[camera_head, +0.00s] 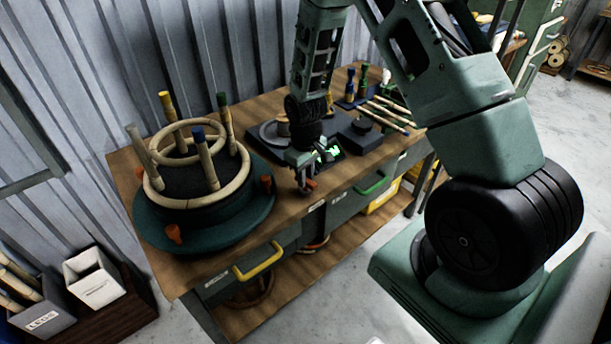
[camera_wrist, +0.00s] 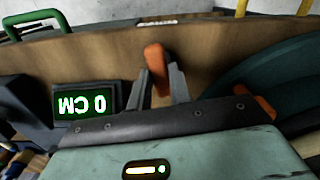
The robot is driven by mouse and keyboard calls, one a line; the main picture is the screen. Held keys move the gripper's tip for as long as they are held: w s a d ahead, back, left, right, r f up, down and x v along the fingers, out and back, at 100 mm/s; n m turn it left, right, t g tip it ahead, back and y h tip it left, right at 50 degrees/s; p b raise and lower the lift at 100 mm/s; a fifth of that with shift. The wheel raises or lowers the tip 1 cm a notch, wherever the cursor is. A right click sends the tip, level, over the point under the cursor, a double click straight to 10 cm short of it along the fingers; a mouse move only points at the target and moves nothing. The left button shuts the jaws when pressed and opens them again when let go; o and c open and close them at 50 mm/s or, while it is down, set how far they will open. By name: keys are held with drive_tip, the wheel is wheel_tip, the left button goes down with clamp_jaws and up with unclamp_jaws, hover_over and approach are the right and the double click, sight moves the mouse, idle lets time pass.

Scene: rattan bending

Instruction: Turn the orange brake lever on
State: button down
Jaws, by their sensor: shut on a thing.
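An orange lever (camera_wrist: 155,66) stands up between the two fingers of my gripper (camera_wrist: 159,84) in the wrist view. The fingers are shut on it, and its rounded end sticks out past their tips. In the head view my gripper (camera_head: 304,186) points down at the table's front edge, with a little orange of the lever (camera_head: 311,184) showing beside the fingers. The lever's base is hidden. A dark box with a lit display (camera_wrist: 83,103) reading "0 CM" is left of the gripper in the wrist view.
A round dark-green turntable (camera_head: 147,222) with a rattan frame (camera_head: 205,196) and orange knobs (camera_head: 174,234) stands left of my gripper on the wooden table (camera_head: 125,170). Tools and rattan sticks (camera_head: 388,116) lie to the right. Drawers with yellow (camera_head: 258,262) and green handles (camera_head: 371,184) are below.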

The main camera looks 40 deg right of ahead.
drive_tip(key=shift+m, duration=0.9)
drive_tip(key=c, duration=1.3)
unclamp_jaws()
wheel_tip(320, 180, up, 18)
drive_tip(key=shift+f+b, duration=0.25)
drive_tip(key=shift+b, duration=0.5)
